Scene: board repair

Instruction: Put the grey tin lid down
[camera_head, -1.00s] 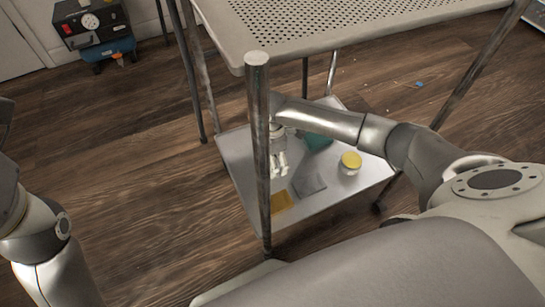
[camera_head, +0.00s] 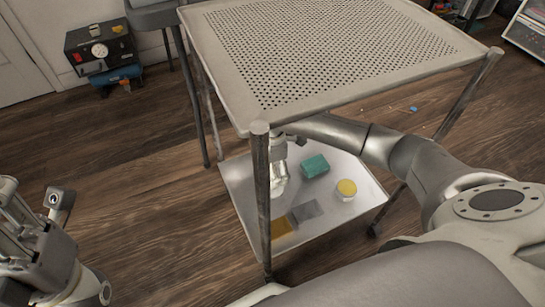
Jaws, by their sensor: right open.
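A flat grey square piece, which looks like the grey tin lid (camera_head: 304,212), lies on the lower shelf (camera_head: 345,212) of the cart. It lies next to a yellow-brown square piece (camera_head: 284,228). My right gripper (camera_head: 278,188) is open, pointing down over the lower shelf, left of and behind the grey piece and apart from it in the picture. The cart's top and front post partly hide its wrist. My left gripper (camera_head: 32,215) is at the lower left, over the floor and away from the cart; its finger opening is unclear.
A teal box (camera_head: 315,166) and a white tub with a yellow lid (camera_head: 346,190) stand on the lower shelf. The perforated top shelf (camera_head: 330,50) is empty. The front post (camera_head: 262,200) stands near my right gripper. A black-and-blue machine (camera_head: 103,57) stands by the wall.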

